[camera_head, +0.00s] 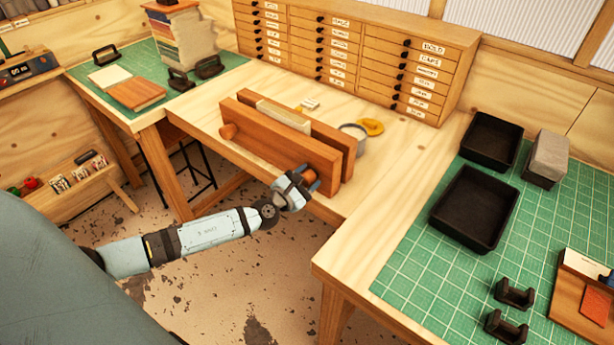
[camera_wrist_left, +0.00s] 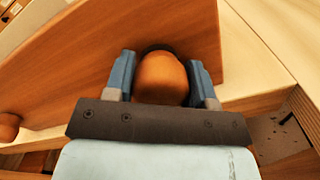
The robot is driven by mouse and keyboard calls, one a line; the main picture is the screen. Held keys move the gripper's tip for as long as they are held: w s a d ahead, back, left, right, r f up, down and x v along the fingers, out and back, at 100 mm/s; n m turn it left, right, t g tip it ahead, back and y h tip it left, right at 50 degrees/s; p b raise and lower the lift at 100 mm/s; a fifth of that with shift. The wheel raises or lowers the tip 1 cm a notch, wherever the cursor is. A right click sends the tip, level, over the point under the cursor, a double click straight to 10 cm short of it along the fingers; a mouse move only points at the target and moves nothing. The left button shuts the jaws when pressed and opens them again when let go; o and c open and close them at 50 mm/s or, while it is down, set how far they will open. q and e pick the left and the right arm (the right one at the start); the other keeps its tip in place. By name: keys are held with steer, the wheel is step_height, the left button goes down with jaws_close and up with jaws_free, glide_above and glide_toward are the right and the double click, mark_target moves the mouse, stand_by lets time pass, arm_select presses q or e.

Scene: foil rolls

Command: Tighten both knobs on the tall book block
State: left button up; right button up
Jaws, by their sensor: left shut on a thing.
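A wooden press (camera_head: 285,145) stands on the middle bench, with a pale book block (camera_head: 283,117) between its two boards. Its front board carries two round wooden knobs. The left knob (camera_head: 228,131) is free, and it also shows at the left edge of the left wrist view (camera_wrist_left: 8,126). My left gripper (camera_head: 305,178) is at the right knob (camera_head: 311,174), its fingers on either side. In the left wrist view the left gripper (camera_wrist_left: 163,82) is shut on this right knob (camera_wrist_left: 162,78), which sits against the board. My right gripper is not in view.
A grey cup (camera_head: 354,136) and a yellow item (camera_head: 372,127) sit behind the press. A labelled drawer cabinet (camera_head: 345,55) lines the back. Black trays (camera_head: 475,208) stand on the right green mat. Bench is clear right of the press.

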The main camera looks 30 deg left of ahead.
arm_select(q)
steer(key=shift+s+f, duration=0.1)
steer(key=shift+f, duration=0.1)
steer(key=o, duration=0.8)
steer(key=shift+o, duration=0.6)
steer(key=shift+r, duration=0.1)
steer(key=s+a+b, duration=0.1)
steer(key=s+b, duration=0.1)
steer(key=s, duration=1.1)
steer(key=shift+s+a+b, duration=0.25)
steer(key=shift+s+b, duration=0.05)
steer(key=shift+s, duration=0.1)
